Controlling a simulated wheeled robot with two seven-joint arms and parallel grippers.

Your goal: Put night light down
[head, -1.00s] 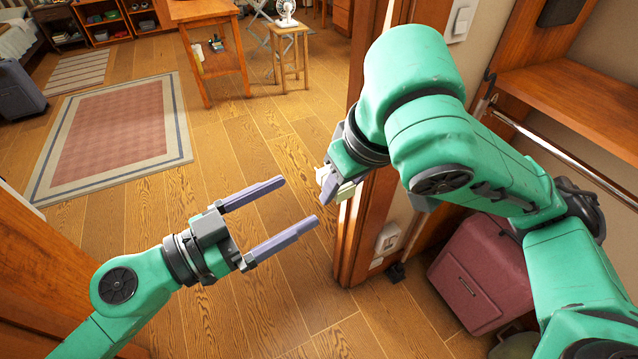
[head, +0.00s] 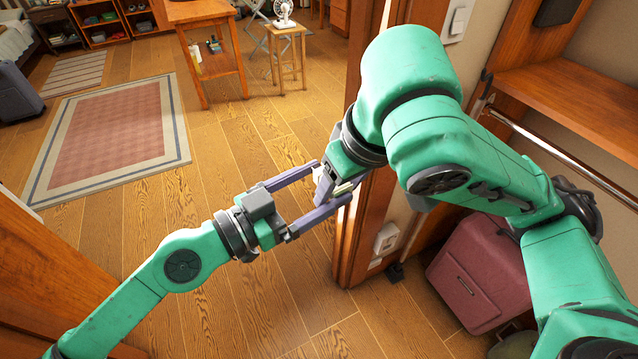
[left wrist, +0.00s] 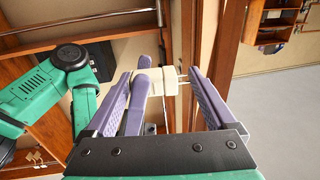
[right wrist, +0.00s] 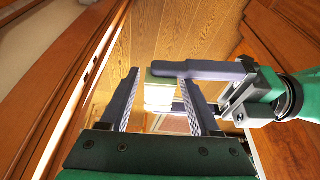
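The night light is a small cream-white block with two plug prongs. It shows at my right gripper's tip in the head view (head: 343,188), the left wrist view (left wrist: 166,82) and the right wrist view (right wrist: 158,93). My right gripper (head: 328,190) appears shut on it, holding it in the air by the door frame; the fingers partly hide it. My left gripper (head: 333,182) is open, its two purple fingers reaching to either side of the light and the right fingertips. I cannot tell whether the left fingers touch the light.
A wooden door frame (head: 361,225) stands right beside the grippers, with a white wall outlet (head: 386,239) low on its right. A pink suitcase (head: 482,272) sits below my right arm. Open wooden floor (head: 215,150) and a rug (head: 110,130) lie beyond.

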